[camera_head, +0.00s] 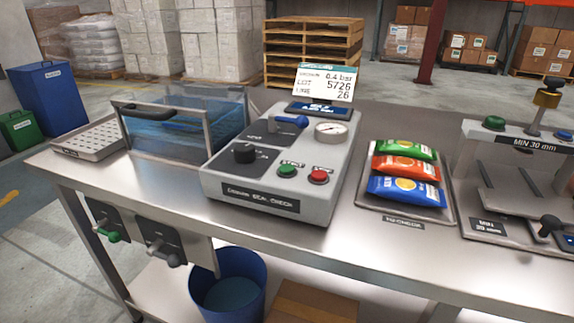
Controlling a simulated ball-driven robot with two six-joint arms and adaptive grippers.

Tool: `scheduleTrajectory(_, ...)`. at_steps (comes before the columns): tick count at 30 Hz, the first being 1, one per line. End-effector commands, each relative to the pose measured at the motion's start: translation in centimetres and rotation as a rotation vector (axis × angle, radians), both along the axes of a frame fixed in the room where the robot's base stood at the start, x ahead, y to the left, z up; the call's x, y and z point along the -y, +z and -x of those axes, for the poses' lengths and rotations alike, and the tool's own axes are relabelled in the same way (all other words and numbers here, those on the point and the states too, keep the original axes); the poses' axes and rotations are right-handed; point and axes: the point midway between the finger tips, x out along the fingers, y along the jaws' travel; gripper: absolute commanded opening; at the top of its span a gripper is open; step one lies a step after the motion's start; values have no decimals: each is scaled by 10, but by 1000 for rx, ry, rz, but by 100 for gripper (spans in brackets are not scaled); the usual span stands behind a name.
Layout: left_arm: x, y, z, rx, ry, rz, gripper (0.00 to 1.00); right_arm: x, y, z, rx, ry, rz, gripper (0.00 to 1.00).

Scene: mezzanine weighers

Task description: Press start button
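The green button (286,172) sits on the sloped front of the grey seal-check console (222,188) in the middle of the table. A small label above it seems to read START. A red button (318,177) with its own small label is just to its right. A black knob (244,154) is to the left of the green button. A blue-handled lever (290,121) and a round gauge (330,130) are behind the buttons. Nothing covers the green button. Neither of my grippers is in view.
A clear tank with blue water (190,115) stands left of the console. A tray (447,209) with green, orange and blue packets (405,190) lies to the right. Another device with a green button (493,123) stands far right. The table's front strip (330,239) is clear.

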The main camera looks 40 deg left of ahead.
Motion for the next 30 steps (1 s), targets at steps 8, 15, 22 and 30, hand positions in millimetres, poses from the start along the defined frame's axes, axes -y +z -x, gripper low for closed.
scheduleTrajectory(8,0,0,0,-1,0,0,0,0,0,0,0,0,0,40)
scheduleTrajectory(15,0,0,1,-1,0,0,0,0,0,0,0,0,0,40)
scheduleTrajectory(22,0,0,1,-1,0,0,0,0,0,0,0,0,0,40)
scheduleTrajectory(30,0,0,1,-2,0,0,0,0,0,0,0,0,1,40)
